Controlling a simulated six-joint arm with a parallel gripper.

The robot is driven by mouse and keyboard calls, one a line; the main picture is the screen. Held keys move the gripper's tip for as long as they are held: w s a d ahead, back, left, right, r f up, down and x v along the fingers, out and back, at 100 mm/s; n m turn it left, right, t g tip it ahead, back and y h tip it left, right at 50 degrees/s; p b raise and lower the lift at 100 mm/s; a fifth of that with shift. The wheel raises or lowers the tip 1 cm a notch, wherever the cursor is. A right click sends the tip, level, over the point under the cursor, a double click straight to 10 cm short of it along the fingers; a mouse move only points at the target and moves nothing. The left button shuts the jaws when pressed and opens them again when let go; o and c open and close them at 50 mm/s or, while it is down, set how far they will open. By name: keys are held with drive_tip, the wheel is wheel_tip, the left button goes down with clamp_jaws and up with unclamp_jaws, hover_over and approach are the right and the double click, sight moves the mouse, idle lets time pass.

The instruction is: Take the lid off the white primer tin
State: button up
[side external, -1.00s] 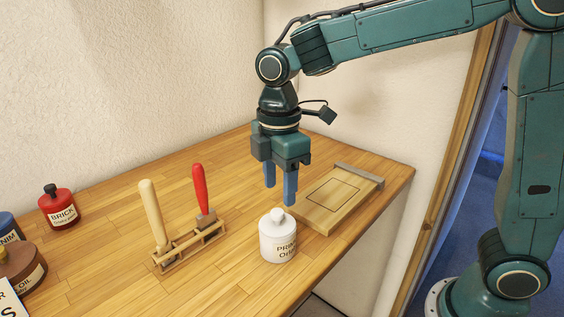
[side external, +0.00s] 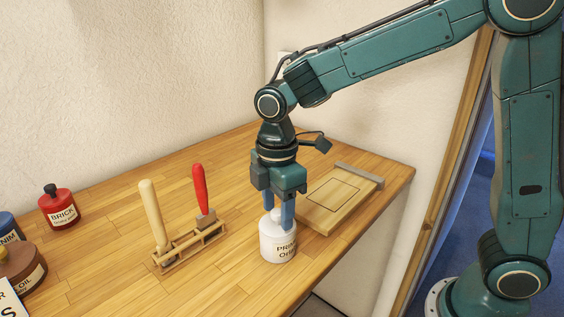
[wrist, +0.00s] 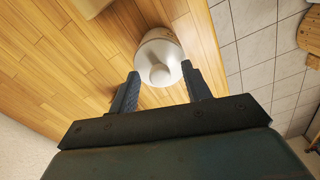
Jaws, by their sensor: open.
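The white primer tin (side external: 278,248) stands upright on the wooden bench with its lid (side external: 276,217) on. My gripper (side external: 280,217) is pointed down over the tin, its blue fingers at about the height of the lid's knob. In the wrist view the round lid and knob (wrist: 160,74) show between and just beyond the fingertips of my open gripper (wrist: 162,82). The fingers hide part of the lid in the side view, and I cannot tell whether they touch it.
A rack (side external: 190,248) with a pale-handled tool and a red-handled tool stands left of the tin. A wooden board (side external: 325,208) lies behind it to the right. The bench's front edge is close to the primer tin.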

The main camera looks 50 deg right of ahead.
sight(277, 211)
drive_tip(key=shift+c, duration=0.2)
clamp_jaws()
drive_tip(key=shift+r, duration=0.1)
wheel_tip(277, 211, up, 20)
idle(0.9)
idle(0.5)
